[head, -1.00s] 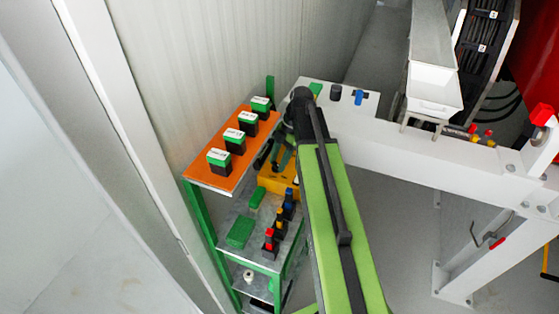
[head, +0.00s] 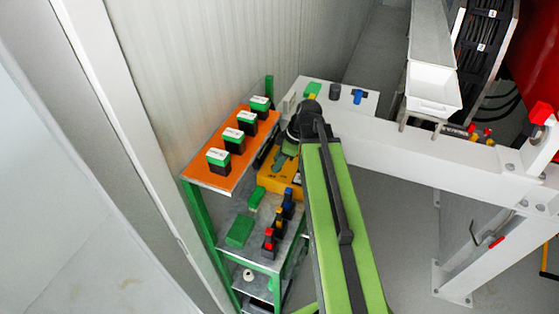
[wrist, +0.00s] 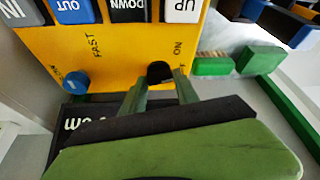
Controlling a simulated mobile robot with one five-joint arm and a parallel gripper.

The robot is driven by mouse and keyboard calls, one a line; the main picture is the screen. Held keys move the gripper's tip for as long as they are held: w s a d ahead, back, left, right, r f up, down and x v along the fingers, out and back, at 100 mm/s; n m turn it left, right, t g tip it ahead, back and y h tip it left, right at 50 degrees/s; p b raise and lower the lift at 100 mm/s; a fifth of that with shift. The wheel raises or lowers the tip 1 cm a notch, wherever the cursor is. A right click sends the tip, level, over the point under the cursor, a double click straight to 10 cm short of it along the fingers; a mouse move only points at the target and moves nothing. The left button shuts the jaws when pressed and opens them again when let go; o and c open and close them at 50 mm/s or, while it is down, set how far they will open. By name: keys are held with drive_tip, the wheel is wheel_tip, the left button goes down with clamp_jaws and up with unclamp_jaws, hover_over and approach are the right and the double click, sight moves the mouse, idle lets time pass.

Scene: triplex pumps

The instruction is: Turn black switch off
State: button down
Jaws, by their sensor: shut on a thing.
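A yellow control box (wrist: 115,52) fills the top of the wrist view, with lettered buttons and the words FAST and ON. The black switch (wrist: 158,70) is a small round knob on its face, beside ON. My gripper (wrist: 159,82) has one green finger on each side of the black switch and is shut on it. The fingers hide part of the knob, so its exact setting cannot be told. In the head view the yellow box (head: 274,181) sits on the green shelf rack, and my gripper (head: 283,157) is over it, partly hidden by my arm.
A blue knob (wrist: 75,81) is on the same box, left of my fingers. An orange shelf (head: 205,176) with several green-topped blocks is beside the wall. Green blocks (head: 240,232) and coloured switches (head: 270,242) stand below. A white beam (head: 400,150) runs to the right.

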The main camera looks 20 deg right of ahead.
drive_tip(key=shift+s+a+m+t+h, duration=0.15)
drive_tip(key=shift+m+t+h, duration=0.2)
drive_tip(key=shift+m, duration=0.95)
drive_tip(key=c, duration=1.2)
unclamp_jaws()
